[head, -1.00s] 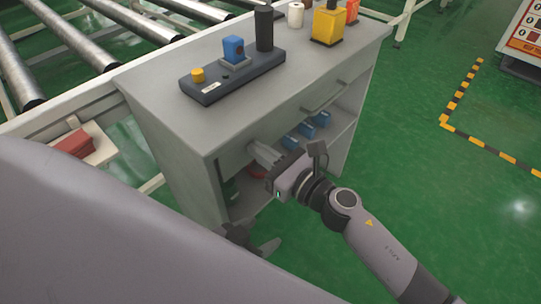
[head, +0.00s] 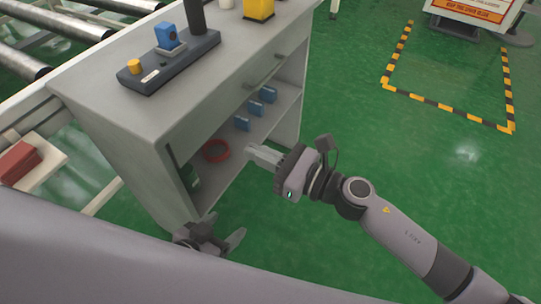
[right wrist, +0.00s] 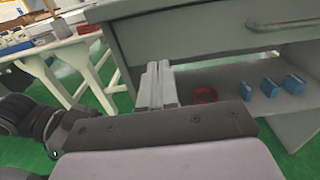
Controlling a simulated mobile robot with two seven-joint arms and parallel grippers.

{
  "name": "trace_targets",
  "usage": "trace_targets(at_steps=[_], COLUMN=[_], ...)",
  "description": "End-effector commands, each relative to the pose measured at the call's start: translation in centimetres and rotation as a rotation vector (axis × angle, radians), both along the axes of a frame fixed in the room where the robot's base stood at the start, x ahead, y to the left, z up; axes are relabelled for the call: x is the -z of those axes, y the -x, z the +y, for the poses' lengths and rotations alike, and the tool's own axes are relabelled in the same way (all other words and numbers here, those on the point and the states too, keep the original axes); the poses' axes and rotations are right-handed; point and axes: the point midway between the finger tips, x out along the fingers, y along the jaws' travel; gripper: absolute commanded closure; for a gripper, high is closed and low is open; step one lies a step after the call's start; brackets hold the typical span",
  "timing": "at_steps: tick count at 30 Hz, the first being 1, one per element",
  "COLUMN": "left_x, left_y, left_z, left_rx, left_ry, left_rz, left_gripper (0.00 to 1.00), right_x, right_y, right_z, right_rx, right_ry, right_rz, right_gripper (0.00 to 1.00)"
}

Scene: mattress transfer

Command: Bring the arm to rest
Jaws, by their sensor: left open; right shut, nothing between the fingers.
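My right arm reaches in from the lower right of the head view. Its gripper (head: 262,156) is shut and empty, in front of the open shelf of the grey cabinet (head: 125,160). In the right wrist view the right gripper's fingers (right wrist: 156,85) are together with nothing between them. My left gripper (head: 222,232) is open at the bottom of the head view, low beside the cabinet's near corner. Part of it is hidden behind a large grey surface in front.
On the shelf are a red ring (head: 216,150) and several blue blocks (head: 242,124). A control box (head: 165,65) stands on the cabinet top. A roller conveyor (head: 50,20) runs behind. Green floor (head: 370,130) is clear to the right, with black-yellow tape (head: 445,108).

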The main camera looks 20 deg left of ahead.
Motion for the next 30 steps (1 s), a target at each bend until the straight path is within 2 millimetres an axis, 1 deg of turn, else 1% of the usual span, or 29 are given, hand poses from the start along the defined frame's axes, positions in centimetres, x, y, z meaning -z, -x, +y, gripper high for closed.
trace_targets(at_steps=[1, 3, 6, 15, 18, 20, 23, 24, 26, 27, 29, 30], left_x=[0.0, 0.0, 0.0, 0.0, 0.0, 0.0, 0.0, 0.0, 0.0, 0.0, 0.0, 0.0], left_y=[0.0, 0.0, 0.0, 0.1, 0.1, 0.1, 0.1, 0.1, 0.1, 0.1, 0.1, 0.1], left_z=[0.0, 0.0, 0.0, -0.1, -0.1, -0.1, -0.1, -0.1, -0.1, -0.1, -0.1, -0.1], left_rx=[-0.001, -0.002, -0.003, -0.008, -0.009, -0.009, -0.009, -0.009, -0.009, -0.009, -0.008, -0.008], left_ry=[0.000, 0.001, 0.002, 0.009, 0.010, 0.010, 0.010, 0.010, 0.010, 0.010, 0.009, 0.009], left_rz=[0.002, 0.001, 0.002, 0.006, 0.006, 0.006, 0.007, 0.007, 0.007, 0.007, 0.007, 0.007], left_gripper=[0.32, 0.32, 0.32, 0.32, 0.32, 0.32, 0.32, 0.32, 0.32, 0.32, 0.32, 0.32], right_x=[0.1, 0.0, 0.0, 0.0, -0.2, -0.5, -0.9, -1.0, -0.8, -0.5, 0.2, 0.8], right_y=[0.2, 0.3, 0.6, 0.7, 0.7, 0.7, 0.4, 0.2, -0.2, -0.4, -0.6, -0.7], right_z=[-0.7, -1.4, -2.0, -2.3, -2.5, -2.8, -4.0, -4.7, -6.2, -7.3, -9.1, -10.4], right_rx=[0.001, 0.000, 0.000, 0.001, 0.025, 0.059, 0.148, 0.191, 0.258, 0.300, 0.361, 0.401], right_ry=[0.001, 0.000, 0.000, -0.003, -0.045, -0.103, -0.260, -0.340, -0.466, -0.553, -0.684, -0.773], right_rz=[0.001, 0.001, 0.001, 0.005, 0.070, 0.164, 0.413, 0.536, 0.728, 0.853, 1.037, 1.156], right_gripper=[1.00, 1.00, 1.00, 1.00, 1.00, 1.00, 1.00, 1.00, 1.00, 1.00, 1.00, 1.00])
